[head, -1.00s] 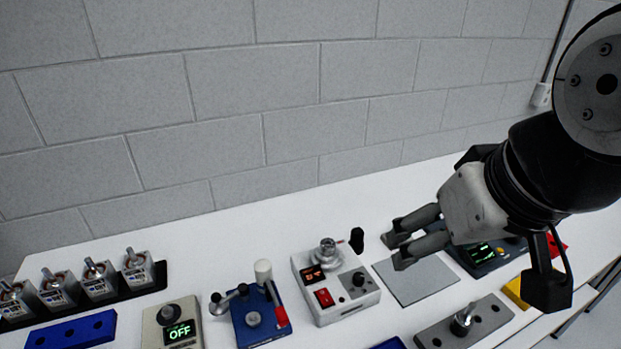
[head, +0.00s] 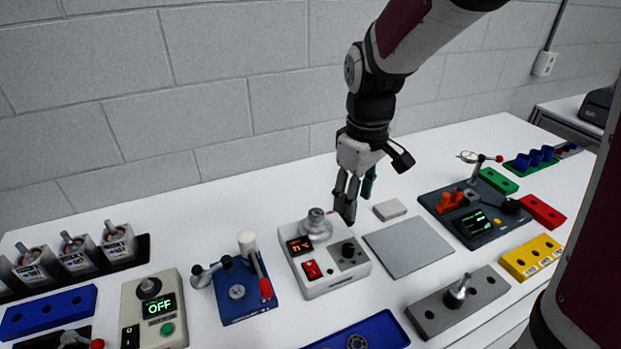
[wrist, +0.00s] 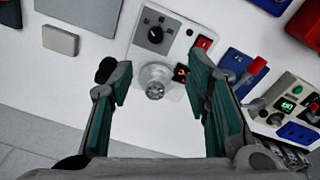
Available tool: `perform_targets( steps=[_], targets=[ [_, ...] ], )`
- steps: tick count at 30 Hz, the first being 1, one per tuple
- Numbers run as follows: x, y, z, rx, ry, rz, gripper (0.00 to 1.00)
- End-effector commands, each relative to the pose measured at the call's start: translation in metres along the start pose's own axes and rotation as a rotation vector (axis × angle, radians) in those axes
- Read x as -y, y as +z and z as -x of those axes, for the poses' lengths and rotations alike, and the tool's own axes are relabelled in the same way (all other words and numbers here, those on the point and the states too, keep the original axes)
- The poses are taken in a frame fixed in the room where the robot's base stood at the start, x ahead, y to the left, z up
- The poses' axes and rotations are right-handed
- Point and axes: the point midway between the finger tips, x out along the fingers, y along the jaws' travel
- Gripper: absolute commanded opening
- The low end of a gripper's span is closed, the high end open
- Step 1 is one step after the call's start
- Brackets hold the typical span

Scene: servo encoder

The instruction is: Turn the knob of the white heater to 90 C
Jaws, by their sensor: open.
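The white heater (head: 338,281) stands mid-table in the head view, with a red rocker switch (head: 312,270), a small orange display (head: 299,245) and a black knob (head: 348,249) on its top. The display's figures are too small to read. A silver round fitting (head: 317,222) sits at its back. In the wrist view the heater (wrist: 178,22) shows beyond the fingers, and its knob (wrist: 155,34) points at a dial I cannot read. My gripper (head: 347,212) points down behind the heater, apart from the knob. It is open, and the silver fitting (wrist: 155,82) shows between its fingers (wrist: 157,80).
A grey pad (head: 408,247) and a small pale block (head: 390,209) lie right of the heater. A blue lever fixture (head: 240,285) stands left. A grey plate with a post (head: 458,297) and a blue tray (head: 372,331) are in front. A dark object (wrist: 106,69) is beside the left finger.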

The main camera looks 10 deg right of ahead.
Motion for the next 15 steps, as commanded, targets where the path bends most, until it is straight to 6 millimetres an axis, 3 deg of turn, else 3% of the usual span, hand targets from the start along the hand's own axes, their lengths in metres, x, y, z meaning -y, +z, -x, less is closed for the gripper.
perform_targets(
  steps=[1,6,11,15],
  targets=[
    [-0.003,-0.006,-0.012,0.020,0.000,0.023,0.44],
    [-0.008,-0.013,-0.027,0.047,0.002,0.063,0.44],
    [-0.008,-0.012,-0.039,0.051,0.000,0.066,0.44],
    [-0.008,-0.010,-0.061,0.053,0.000,0.066,0.44]
  ],
)
